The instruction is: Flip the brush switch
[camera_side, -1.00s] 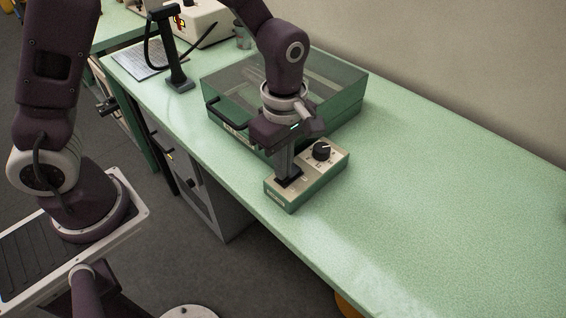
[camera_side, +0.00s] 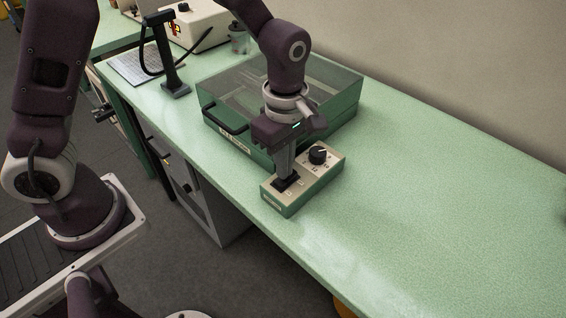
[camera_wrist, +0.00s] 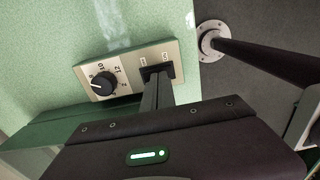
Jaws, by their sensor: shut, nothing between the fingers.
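The control box (camera_side: 317,180) is green with a beige top and sits near the front edge of the bench. A black switch (camera_wrist: 167,67) is set in one end of its top, with small label marks beside it in the wrist view. A black dial knob (camera_side: 318,155) is at the other end; it also shows in the wrist view (camera_wrist: 102,84). My gripper (camera_side: 284,179) is shut and points down, its tips at the switch and seemingly touching it. The fingers (camera_wrist: 157,77) cover part of the switch, so its tilt cannot be told.
A green case with a clear lid and black handle (camera_side: 228,118) stands close behind the box. A black stand (camera_side: 172,70) with a cable, a keyboard-like panel (camera_side: 140,64) and a beige machine (camera_side: 190,30) are further back. The bench to the right (camera_side: 430,200) is clear.

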